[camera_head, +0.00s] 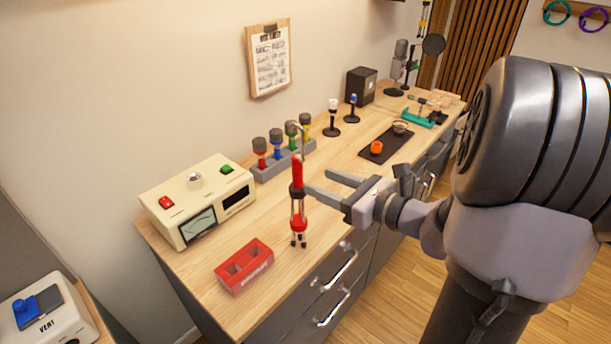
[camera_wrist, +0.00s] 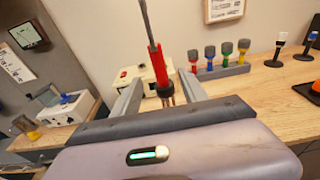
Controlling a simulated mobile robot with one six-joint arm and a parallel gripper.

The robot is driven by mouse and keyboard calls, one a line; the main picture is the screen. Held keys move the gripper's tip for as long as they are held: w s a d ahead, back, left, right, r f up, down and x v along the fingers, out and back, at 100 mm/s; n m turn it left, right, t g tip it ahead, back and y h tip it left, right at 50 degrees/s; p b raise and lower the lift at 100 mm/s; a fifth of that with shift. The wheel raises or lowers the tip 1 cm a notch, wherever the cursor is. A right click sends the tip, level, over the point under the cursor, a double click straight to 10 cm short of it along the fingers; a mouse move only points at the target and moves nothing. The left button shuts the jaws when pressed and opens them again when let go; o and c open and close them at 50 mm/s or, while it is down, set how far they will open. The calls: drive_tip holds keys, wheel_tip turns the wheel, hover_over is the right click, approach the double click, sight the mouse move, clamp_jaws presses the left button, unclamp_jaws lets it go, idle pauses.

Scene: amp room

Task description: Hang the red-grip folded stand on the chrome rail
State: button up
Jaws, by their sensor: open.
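The red-grip folded stand (camera_head: 297,174) is upright near the front edge of the wooden counter, with a thin grey hooked top, red grip, red lower collar and dark feet. Whether its feet touch the counter I cannot tell. My gripper (camera_head: 318,181) is open and empty, its fingertips just right of the red grip. In the wrist view the stand (camera_wrist: 159,66) shows between the two fingers, slightly beyond their tips, with its rod rising out of the top.
A red slotted block (camera_head: 244,266) and a cream meter box (camera_head: 198,201) lie left of the stand. A grey rack (camera_head: 284,160) of coloured-band microphones stands behind. A dark mat (camera_head: 387,146) lies farther right. Drawers with chrome handles (camera_head: 333,268) front the counter.

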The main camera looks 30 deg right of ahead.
sight(302, 173)
drive_tip(key=shift+x, duration=3)
clamp_jaws()
drive_tip(key=shift+r, duration=0.15)
drive_tip(key=shift+r+p, duration=2.05)
drive_tip(key=shift+r, duration=0.35)
